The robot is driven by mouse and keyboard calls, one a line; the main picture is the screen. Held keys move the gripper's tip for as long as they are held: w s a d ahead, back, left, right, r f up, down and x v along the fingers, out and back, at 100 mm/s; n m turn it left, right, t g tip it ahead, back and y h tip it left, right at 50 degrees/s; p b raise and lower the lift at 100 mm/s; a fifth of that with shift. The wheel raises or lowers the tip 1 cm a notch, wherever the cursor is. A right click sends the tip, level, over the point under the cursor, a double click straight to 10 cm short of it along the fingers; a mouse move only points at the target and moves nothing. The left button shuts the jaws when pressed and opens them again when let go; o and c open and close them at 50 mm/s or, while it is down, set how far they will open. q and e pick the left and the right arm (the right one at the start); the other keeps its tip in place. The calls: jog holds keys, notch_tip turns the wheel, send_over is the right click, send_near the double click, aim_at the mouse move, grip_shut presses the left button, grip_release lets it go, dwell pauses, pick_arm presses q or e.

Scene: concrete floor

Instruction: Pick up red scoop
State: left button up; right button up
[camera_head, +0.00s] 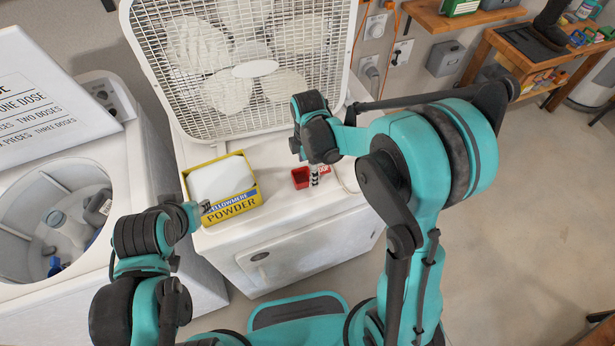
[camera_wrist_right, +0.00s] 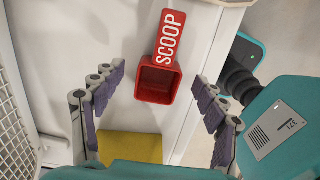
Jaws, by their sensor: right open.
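The red scoop (camera_head: 300,178) lies on the white cabinet top, in front of the fan. In the right wrist view the scoop (camera_wrist_right: 158,84) has a square cup facing the camera and a handle with white "SCOOP" lettering pointing away. My right gripper (camera_head: 314,177) is above the scoop and partly covers it in the head view. In the wrist view the right gripper's fingers (camera_wrist_right: 158,76) are spread, one on each side of the scoop, with gaps between. My left gripper (camera_head: 203,208) is by the front left of the powder box; its jaw state is unclear.
A yellow powder box (camera_head: 232,207) with white contents stands left of the scoop. A white box fan (camera_head: 255,105) stands close behind. An open washer (camera_head: 30,225) is at the left, with a white sign (camera_head: 45,100) above it. Open concrete floor lies to the right.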

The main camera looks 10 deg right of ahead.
notch_tip(320, 180, down, 3)
jog(key=shift+a+r, duration=0.1)
jog(key=c, duration=1.2)
jog(key=shift+o, duration=0.2)
